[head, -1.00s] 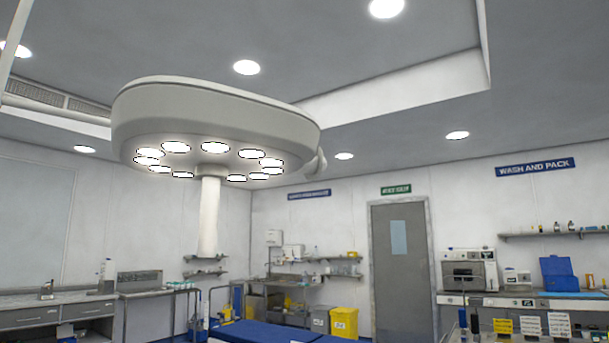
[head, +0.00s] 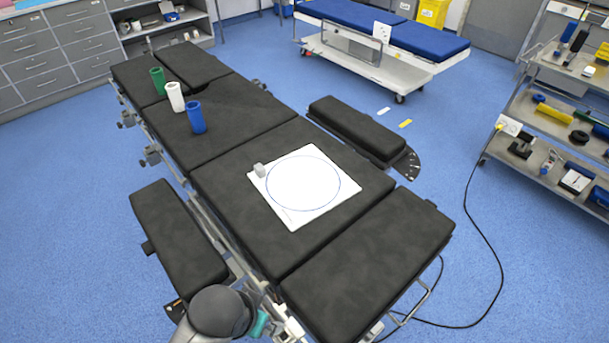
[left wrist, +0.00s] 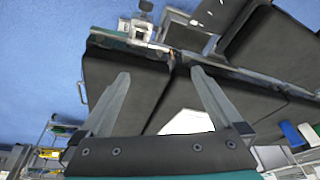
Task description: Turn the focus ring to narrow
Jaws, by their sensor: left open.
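The surgical lamp with its light discs and central white handle is out of both present views; it showed only in the earlier head view. No focus ring can be made out now. My left gripper (left wrist: 160,74) is open and empty in the left wrist view, its two grey fingers apart above the operating table (left wrist: 133,78). In the head view, a rounded grey link of my arm shows at the bottom edge, but no fingers are visible there. My right gripper is in neither view.
The black padded operating table (head: 233,155) runs diagonally. A trolley (head: 540,120) stands right.

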